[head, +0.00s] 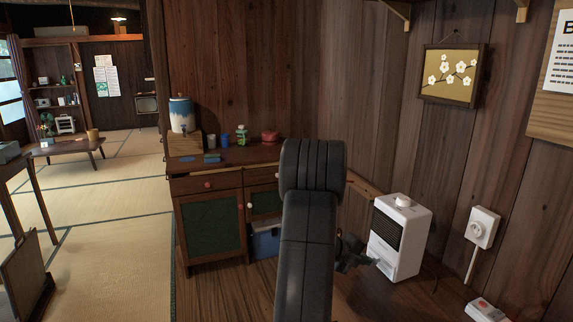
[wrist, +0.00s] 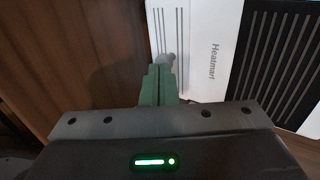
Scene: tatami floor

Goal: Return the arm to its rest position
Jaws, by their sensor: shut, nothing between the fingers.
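My gripper (wrist: 160,75) is shut and empty, its two green-grey fingers pressed together in the wrist view. The white heater (wrist: 205,40) with a black grille fills the space beyond the fingertips there. A small grey rounded part (wrist: 169,58) shows right at the tips; I cannot tell whether they touch it. In the head view my dark arm stands up the middle, and my gripper (head: 364,262) pokes out from behind it, low and just left of the heater (head: 412,240). Much of the gripper is hidden by the arm.
A wooden cabinet (head: 212,228) with a water dispenser (head: 182,115), cups and a red pot (head: 270,136) stands left of my arm. A blue box (head: 265,243) sits below it. A wall switch box (head: 483,228) is at right. Open tatami (head: 115,230) lies left.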

